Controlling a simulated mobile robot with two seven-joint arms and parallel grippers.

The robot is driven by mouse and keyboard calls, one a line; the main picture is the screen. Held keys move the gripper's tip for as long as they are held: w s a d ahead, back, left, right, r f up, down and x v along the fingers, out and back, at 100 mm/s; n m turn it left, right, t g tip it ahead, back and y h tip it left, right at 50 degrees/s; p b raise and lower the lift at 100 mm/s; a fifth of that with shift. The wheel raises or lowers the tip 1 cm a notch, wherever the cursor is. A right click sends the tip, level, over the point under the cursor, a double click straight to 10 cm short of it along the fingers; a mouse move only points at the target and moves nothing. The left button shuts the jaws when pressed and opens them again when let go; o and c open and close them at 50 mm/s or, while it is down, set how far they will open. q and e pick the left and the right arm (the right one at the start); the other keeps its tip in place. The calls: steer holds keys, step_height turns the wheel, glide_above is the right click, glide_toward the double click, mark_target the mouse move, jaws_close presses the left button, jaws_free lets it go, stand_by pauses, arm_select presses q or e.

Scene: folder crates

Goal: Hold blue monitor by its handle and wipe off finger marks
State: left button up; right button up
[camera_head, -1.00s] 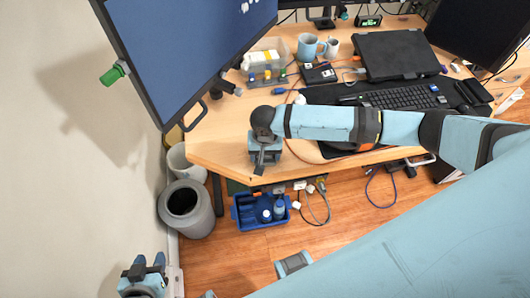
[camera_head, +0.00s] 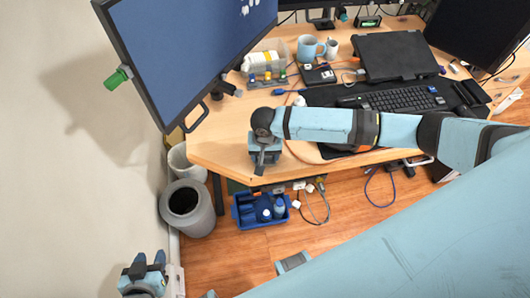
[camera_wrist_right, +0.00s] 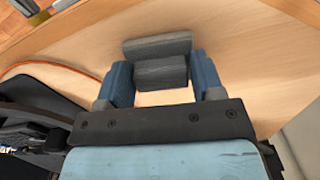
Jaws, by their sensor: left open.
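The large monitor (camera_head: 190,50) with a blue screen stands tilted at the upper left. White finger marks (camera_head: 248,8) show near its top right. A black loop handle (camera_head: 196,118) is at its lower corner, and a green knob (camera_head: 117,78) is on its left edge. My left gripper (camera_head: 148,262) is low at the left, well below the monitor, open and empty. My right gripper (camera_head: 262,160) is over the desk's front left edge, right of and below the handle.
The wooden desk (camera_head: 222,150) holds a closed black laptop (camera_head: 393,55), a keyboard (camera_head: 402,98), a blue mug (camera_head: 309,47) and a clear bin (camera_head: 265,60). A grey waste bin (camera_head: 187,222) and blue crate (camera_head: 262,221) stand on the floor. A wall is at left.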

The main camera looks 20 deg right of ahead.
steer(key=c, duration=0.5)
steer(key=shift+c, duration=0.2)
step_height(320, 180, up, 5)
steer(key=p, duration=0.5)
steer(key=shift+f, duration=0.15)
steer(key=shift+r+p, duration=0.7)
steer(key=shift+p, duration=0.3)
